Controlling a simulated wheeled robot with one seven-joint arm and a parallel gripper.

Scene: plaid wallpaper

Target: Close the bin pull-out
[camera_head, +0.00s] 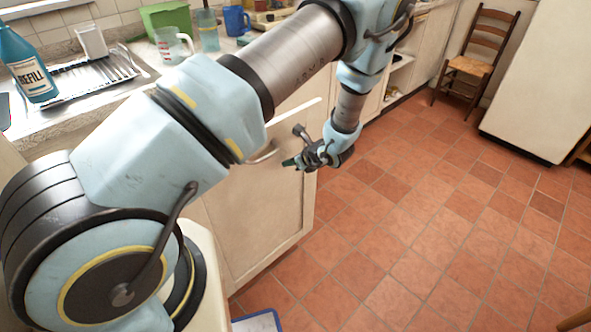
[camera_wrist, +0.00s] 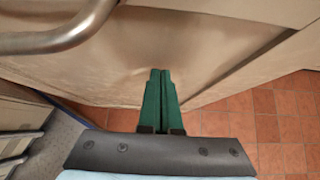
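The bin pull-out has a cream front panel (camera_head: 262,215) with a curved metal handle (camera_head: 264,153) near its top. Its panel (camera_wrist: 185,50) fills the upper part of the wrist view, with the handle (camera_wrist: 60,38) at upper left. My gripper (camera_head: 291,162) is in front of the panel, just right of the handle. In the wrist view its green fingers (camera_wrist: 160,75) are together, with nothing visible between them, and point at the panel. I cannot tell whether the tips touch it. My arm hides much of the counter and the panel's upper left.
A counter with a drying rack (camera_head: 95,75), a blue bottle (camera_head: 27,65) and a glass jug (camera_head: 172,45) runs behind my arm. A blue-edged flat object (camera_head: 258,322) lies low at the panel's foot. The tiled floor (camera_head: 430,220) is clear; a chair (camera_head: 476,60) stands far back.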

